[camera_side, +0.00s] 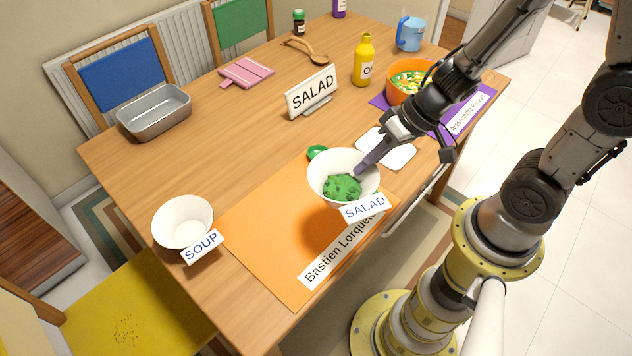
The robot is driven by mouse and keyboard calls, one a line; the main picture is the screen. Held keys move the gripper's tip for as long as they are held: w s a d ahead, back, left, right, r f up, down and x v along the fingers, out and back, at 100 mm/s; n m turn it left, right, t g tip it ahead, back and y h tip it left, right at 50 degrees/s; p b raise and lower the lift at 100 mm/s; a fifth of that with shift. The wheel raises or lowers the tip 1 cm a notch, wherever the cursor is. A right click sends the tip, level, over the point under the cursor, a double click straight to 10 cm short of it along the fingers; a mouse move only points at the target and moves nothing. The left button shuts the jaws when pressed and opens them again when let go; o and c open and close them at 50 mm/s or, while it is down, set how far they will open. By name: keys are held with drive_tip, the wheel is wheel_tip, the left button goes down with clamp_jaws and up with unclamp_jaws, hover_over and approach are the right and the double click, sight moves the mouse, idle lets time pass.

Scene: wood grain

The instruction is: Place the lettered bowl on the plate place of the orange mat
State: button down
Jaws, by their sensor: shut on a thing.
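My gripper (364,167) is shut on the right rim of a white bowl labelled SALAD (326,170). Green leafy food lies in the bowl, and its label faces the front. The bowl is upright and appears to be held above the upper right part of the orange mat (262,235), with a shadow on the mat below it. The mat has a name strip reading "Bastien Lorquet" (335,255), partly hidden by the bowl. Another white bowl, labelled SOUP (183,222), stands empty at the mat's left edge.
A SALAD sign (312,91), a yellow bottle (362,62) and a metal pan (155,112) stand farther back. An orange bowl (398,94) sits on the purple mat (470,112). A white dish (395,153) and a green item (317,152) are near the held bowl. The mat's left part is clear.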

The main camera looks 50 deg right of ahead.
sight(348, 154)
drive_tip(key=w, duration=0.1)
drive_tip(key=w+a+f, duration=0.1)
drive_tip(key=w, duration=0.1)
drive_tip(key=w+f, duration=0.1)
drive_tip(key=w, duration=0.1)
drive_tip(key=shift+w+a+f, duration=0.15)
drive_tip(key=shift+a+f, duration=0.05)
drive_tip(key=shift+f, duration=0.05)
drive_tip(key=w+f, duration=0.2)
drive_tip(key=w+a+f, duration=0.1)
drive_tip(key=w+f, duration=0.1)
drive_tip(key=f, duration=0.1)
drive_tip(key=shift+w+f, duration=0.2)
drive_tip(key=shift+w+a+f, duration=0.1)
drive_tip(key=shift+w+f, duration=0.05)
drive_tip(key=shift+f, duration=0.75)
drive_tip(key=shift+w+f, duration=0.1)
drive_tip(key=shift+f, duration=0.8)
drive_tip(key=c, duration=1.5)
unclamp_jaws()
drive_tip(key=shift+f, duration=0.2)
drive_tip(key=o, duration=0.5)
